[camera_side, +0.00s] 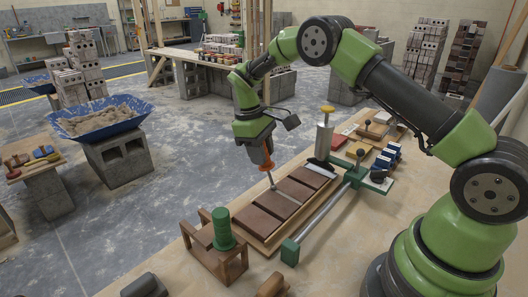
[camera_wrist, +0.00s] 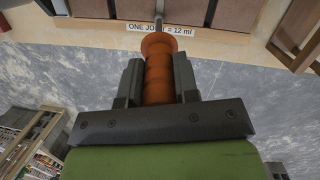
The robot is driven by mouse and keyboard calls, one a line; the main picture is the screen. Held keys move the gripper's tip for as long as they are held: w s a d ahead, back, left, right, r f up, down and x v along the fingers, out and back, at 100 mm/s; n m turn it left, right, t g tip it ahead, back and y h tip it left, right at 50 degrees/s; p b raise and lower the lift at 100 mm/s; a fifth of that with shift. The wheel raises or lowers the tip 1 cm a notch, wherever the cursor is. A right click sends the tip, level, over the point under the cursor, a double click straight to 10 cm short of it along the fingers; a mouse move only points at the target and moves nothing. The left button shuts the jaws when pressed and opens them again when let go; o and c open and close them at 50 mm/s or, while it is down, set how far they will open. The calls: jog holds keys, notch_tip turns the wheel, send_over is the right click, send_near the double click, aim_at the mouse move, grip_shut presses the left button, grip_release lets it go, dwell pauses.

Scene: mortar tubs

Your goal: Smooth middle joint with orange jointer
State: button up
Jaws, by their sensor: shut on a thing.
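My gripper (camera_side: 262,149) is shut on the orange handle of the jointer (camera_side: 266,163). In the wrist view my gripper's fingers (camera_wrist: 158,80) stand either side of the orange jointer handle (camera_wrist: 158,68). The jointer's metal rod points down to the long left edge of a row of reddish-brown bricks (camera_side: 275,204), around the middle joint. The bricks lie on a wooden board (camera_side: 261,245). In the wrist view the rod overlaps the gap between two middle bricks (camera_wrist: 184,11). The tip is hidden there, and I cannot tell whether it touches the joint.
A metal rail with green ends (camera_side: 322,215) runs along the right. A blue mortar tub (camera_side: 98,121) sits on blocks at left.

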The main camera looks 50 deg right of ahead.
jog(key=shift+s, duration=0.1)
jog(key=shift+s, duration=0.65)
jog(key=shift+s, duration=0.7)
jog(key=shift+f, duration=0.1)
jog(key=shift+s, duration=0.75)
jog(key=shift+s, duration=0.1)
jog(key=shift+s, duration=0.65)
